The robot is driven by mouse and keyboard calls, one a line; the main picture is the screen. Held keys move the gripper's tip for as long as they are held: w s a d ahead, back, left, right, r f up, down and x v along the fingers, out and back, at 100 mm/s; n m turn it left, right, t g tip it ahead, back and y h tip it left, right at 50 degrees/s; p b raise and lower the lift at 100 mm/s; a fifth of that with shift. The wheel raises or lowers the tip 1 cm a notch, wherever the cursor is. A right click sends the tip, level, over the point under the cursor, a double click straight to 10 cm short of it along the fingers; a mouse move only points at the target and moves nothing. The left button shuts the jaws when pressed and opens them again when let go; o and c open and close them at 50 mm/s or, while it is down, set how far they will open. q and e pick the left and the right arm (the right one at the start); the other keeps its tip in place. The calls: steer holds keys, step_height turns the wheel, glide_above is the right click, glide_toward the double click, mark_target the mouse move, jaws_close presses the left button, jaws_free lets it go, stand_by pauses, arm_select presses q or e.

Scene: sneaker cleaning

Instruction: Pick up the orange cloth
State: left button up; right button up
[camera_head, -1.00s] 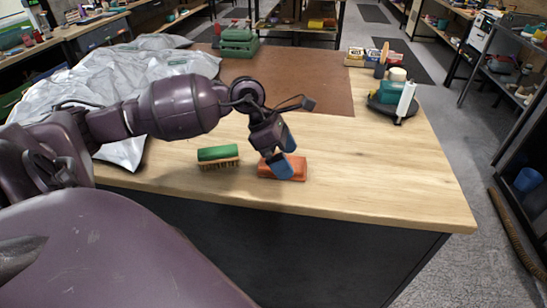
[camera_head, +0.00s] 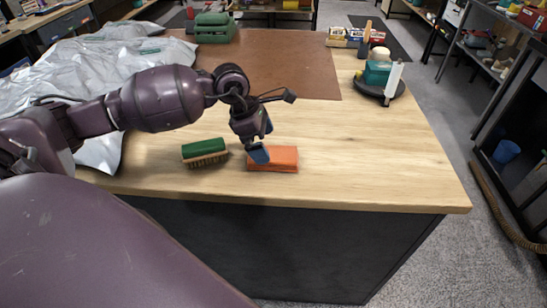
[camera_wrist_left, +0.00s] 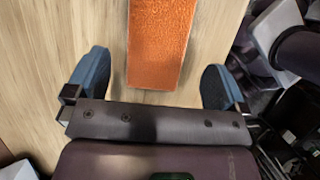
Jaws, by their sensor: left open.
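The orange cloth (camera_head: 282,159) is a folded rectangular block lying flat on the wooden table near its front edge. It also shows in the left wrist view (camera_wrist_left: 160,40), lying lengthwise between the lines of the two fingers. My left gripper (camera_head: 262,140) is at the cloth's left end, just above it, and hides part of it. In the left wrist view my left gripper (camera_wrist_left: 155,80) is open, with a blue fingertip on either side of the cloth and gaps to both. I cannot tell its exact height above the table. My right gripper is not in view.
A green brush (camera_head: 205,152) lies just left of the cloth. A grey plastic sheet (camera_head: 80,75) covers the table's left side. A brown mat (camera_head: 285,70) lies behind. A dark round tray (camera_head: 380,88) stands at the back right. The wooden top right of the cloth is clear.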

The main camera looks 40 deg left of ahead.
mark_target(273, 153)
arm_select(q)
steer(key=shift+w+x, duration=0.15)
steer(key=shift+x, duration=1.15)
steer(key=shift+w+x, duration=0.1)
steer(key=shift+x, duration=1.25)
steer(key=shift+d+r, duration=0.1)
steer(key=c, duration=1)
step_height(273, 153, up, 20)
steer(key=shift+p, duration=0.35)
